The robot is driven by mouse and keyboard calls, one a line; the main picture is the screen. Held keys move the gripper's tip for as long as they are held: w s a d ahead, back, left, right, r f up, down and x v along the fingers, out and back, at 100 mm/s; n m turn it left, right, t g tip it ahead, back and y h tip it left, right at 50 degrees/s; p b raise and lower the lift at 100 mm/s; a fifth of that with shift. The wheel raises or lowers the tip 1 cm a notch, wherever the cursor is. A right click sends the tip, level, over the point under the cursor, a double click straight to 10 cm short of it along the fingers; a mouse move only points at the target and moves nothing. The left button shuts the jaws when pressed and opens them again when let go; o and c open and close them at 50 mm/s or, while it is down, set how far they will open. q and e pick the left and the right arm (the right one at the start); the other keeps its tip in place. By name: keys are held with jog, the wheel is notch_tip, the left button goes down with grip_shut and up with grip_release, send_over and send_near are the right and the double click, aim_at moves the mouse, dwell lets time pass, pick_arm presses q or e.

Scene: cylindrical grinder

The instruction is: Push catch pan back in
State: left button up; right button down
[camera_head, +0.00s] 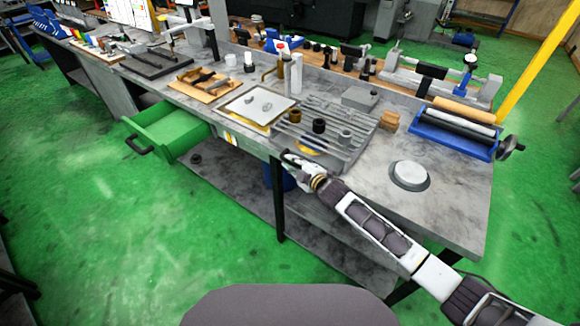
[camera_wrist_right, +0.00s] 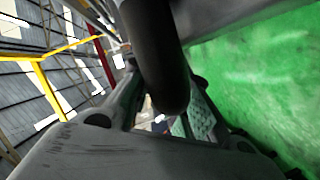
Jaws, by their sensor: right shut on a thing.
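My right gripper (camera_head: 292,160) is at the front edge of the bench, just below the slatted grate (camera_head: 325,125). In the right wrist view a thick dark bar (camera_wrist_right: 155,55) with a rounded end runs between the fingers, and the gripper (camera_wrist_right: 150,115) is shut on it. The bar looks like the catch pan's handle. The pan itself is mostly hidden under the grate and behind my gripper, so how far out it stands cannot be told. My left gripper is not in view.
A green drawer (camera_head: 170,130) with a black handle (camera_head: 138,147) stands open left of my gripper. A lower shelf (camera_head: 235,195) and a black bench leg (camera_head: 279,205) are below. Small cylinders stand on the grate. The green floor in front is clear.

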jog(key=shift+s+a, duration=0.15)
jog(key=shift+s, duration=0.05)
jog(key=c, duration=1.7)
grip_release()
jog(key=shift+o, duration=0.2)
jog(key=shift+w, duration=0.1)
jog(key=shift+s, duration=0.2)
jog(key=shift+v, duration=0.8)
jog(key=v, duration=1)
